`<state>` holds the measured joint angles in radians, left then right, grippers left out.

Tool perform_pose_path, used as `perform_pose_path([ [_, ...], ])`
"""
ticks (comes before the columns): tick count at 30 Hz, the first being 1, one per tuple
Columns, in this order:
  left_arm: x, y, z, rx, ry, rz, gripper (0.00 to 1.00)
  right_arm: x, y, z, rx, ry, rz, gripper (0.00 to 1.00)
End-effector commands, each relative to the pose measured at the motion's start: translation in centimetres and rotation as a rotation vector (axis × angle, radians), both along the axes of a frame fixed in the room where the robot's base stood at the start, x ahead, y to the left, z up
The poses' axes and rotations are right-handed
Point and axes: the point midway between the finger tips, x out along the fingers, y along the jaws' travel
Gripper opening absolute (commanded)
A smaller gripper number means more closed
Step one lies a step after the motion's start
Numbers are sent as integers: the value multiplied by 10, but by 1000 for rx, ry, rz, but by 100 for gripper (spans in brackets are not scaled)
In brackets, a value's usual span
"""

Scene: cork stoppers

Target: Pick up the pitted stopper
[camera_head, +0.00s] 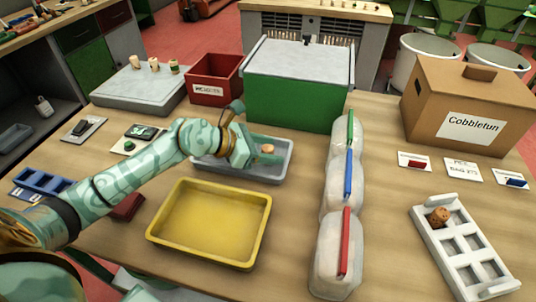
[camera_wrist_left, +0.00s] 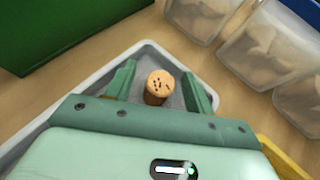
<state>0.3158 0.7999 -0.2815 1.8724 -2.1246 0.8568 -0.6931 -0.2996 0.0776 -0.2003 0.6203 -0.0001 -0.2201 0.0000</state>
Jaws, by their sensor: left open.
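A pitted cork stopper (camera_head: 267,148) stands in the grey tray (camera_head: 215,166). In the left wrist view the stopper (camera_wrist_left: 159,86) shows dark pits on its pale top. My left gripper (camera_head: 258,152) is over the tray at the stopper. In the left wrist view its two green fingers (camera_wrist_left: 157,88) are open, one on each side of the stopper, with gaps on both sides. The lower part of the stopper is partly hidden. My right gripper is not in view.
A yellow tray (camera_head: 160,235) is empty in front. Bags with coloured clips (camera_head: 345,185) stand to the right. Behind are a green box (camera_head: 290,100) and a red bin (camera_head: 215,80). A cork (camera_head: 438,215) sits in a white rack (camera_head: 468,262). Three stoppers (camera_head: 154,64) stand on a grey slab (camera_head: 130,92).

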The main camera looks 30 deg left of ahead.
Motion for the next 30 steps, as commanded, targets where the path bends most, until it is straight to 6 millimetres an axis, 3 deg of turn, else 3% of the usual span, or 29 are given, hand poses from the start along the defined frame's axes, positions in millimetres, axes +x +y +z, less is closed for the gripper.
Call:
perform_pose_path([
  [2, 0, 0, 0, 0, 0, 0, 48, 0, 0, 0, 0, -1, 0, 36],
  [6, 0, 0, 0, 0, 0, 0, 9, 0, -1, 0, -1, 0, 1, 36],
  [7, 0, 0, 0, 0, 0, 0, 6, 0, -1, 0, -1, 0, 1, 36],
  [20, 0, 0, 6, 0, -2, 0, 6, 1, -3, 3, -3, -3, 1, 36],
  [26, 0, 1, 35, 1, -5, 0, 6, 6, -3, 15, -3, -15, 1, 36],
  [30, -14, -20, 69, 0, -10, -5, 6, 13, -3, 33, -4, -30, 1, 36],
])
